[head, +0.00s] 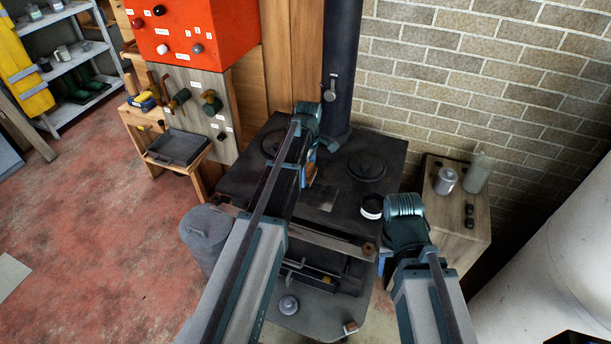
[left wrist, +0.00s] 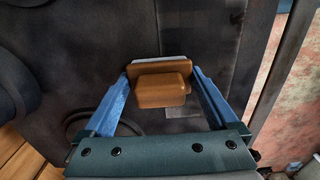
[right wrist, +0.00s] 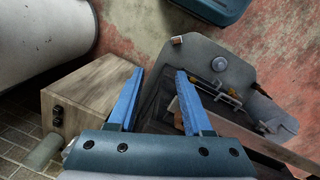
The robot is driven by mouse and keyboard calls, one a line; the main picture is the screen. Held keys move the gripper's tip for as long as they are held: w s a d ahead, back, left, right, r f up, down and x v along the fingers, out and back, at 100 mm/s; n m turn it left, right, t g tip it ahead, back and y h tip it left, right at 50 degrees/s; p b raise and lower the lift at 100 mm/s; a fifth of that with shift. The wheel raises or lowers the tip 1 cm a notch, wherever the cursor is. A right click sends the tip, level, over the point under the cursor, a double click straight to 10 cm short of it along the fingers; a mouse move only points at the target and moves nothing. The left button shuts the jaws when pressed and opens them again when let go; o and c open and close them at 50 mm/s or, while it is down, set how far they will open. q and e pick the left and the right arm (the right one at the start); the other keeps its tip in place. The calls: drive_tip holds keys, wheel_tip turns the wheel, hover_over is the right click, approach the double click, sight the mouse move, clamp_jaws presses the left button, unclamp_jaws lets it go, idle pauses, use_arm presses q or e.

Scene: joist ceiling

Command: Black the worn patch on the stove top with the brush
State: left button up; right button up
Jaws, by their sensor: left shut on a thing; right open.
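The black stove top (head: 260,190) lies below my left gripper (head: 309,168). A paler grey worn patch (head: 325,199) shows on it, just right of the gripper in the head view. My left gripper is shut on the brush, a brown wooden block with a raised grip (left wrist: 165,88), held between both blue fingers. The bristles are hidden, so I cannot tell whether they touch the stove. A pale piece of the surface shows beside the brush in the left wrist view.
An open dark tin with a white label (head: 371,206) stands on the stove's right side. The stove pipe (head: 340,70) rises at the back, near round lids. A wooden cabinet (head: 455,215) with a grey jar (head: 446,180) stands right. A lidded bucket (head: 205,235) stands left.

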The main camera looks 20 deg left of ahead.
use_arm(q)
drive_tip(key=shift+a+r, duration=0.1)
drive_tip(key=shift+a, duration=0.95)
drive_tip(key=shift+s+a, duration=0.1)
drive_tip(key=shift+s, duration=3.4)
drive_tip(key=shift+s, duration=1.8)
drive_tip(key=shift+a, duration=0.15)
